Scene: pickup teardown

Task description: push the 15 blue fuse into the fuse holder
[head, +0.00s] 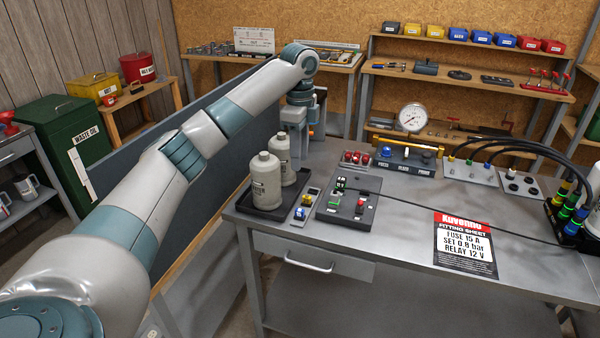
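A small light tray (309,206) near the bench's left front holds a blue fuse (299,213) and a yellow fuse (306,199). The numbers on the fuses are too small to read. To its right lies a dark board (334,213) with a small green-and-white part (340,183) and a red-topped part (361,201). The fuse holder seems to be on this board, but I cannot tell its slot. My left gripper (297,150) points down behind two bottles, beyond the tray and apart from the fuses. Its fingertips are partly hidden. My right gripper is out of view.
Two grey bottles (265,180) stand in a black tray (245,205) at the bench's left edge. A fitting sheet (465,245) reads FUSE 15 A. A thin black cable crosses the bench. A gauge (412,117) and hose panels stand behind. The front middle is clear.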

